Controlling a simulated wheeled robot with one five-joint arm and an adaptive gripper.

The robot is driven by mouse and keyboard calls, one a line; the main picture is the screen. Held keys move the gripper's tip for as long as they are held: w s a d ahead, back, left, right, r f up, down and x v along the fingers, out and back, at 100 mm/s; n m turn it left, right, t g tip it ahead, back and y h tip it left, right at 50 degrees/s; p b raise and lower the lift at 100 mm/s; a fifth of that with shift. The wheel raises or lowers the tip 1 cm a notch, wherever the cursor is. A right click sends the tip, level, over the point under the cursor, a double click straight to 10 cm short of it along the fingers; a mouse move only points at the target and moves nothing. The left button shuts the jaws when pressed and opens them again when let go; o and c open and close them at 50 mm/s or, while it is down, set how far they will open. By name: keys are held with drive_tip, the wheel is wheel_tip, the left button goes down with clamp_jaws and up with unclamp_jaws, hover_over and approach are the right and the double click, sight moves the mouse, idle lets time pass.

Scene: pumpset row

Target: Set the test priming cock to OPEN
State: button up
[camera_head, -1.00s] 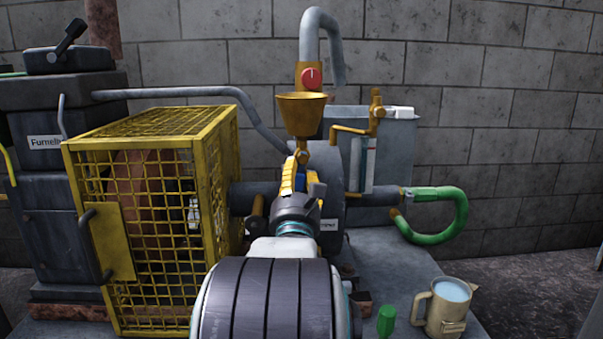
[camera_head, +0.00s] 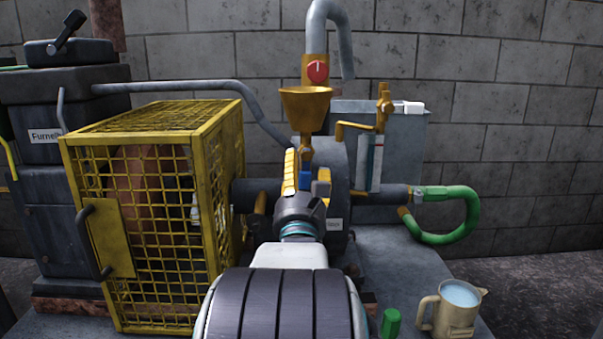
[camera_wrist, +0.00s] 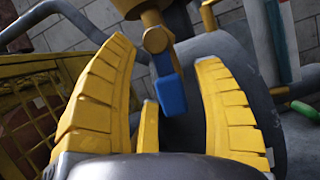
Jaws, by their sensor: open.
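The priming cock is a small brass valve under the brass funnel (camera_head: 305,108), with a blue lever (camera_head: 305,180). In the wrist view the blue lever (camera_wrist: 167,88) hangs from the brass cock body (camera_wrist: 156,40), pointing down and slightly right in the picture. My gripper (camera_head: 306,172) is open in front of the cock. In the wrist view the lever lies between the two yellow fingers of my gripper (camera_wrist: 165,65), with gaps on both sides. Whether the lever is within their depth I cannot tell. No finger visibly touches it.
A yellow mesh guard (camera_head: 150,220) stands close on the left. On the right are a brass-fitted gauge (camera_head: 376,160), a green hose (camera_head: 470,210), a water jug (camera_head: 452,308) and a green object (camera_head: 391,322).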

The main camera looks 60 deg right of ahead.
sight(302, 118)
drive_tip(key=shift+r, duration=5)
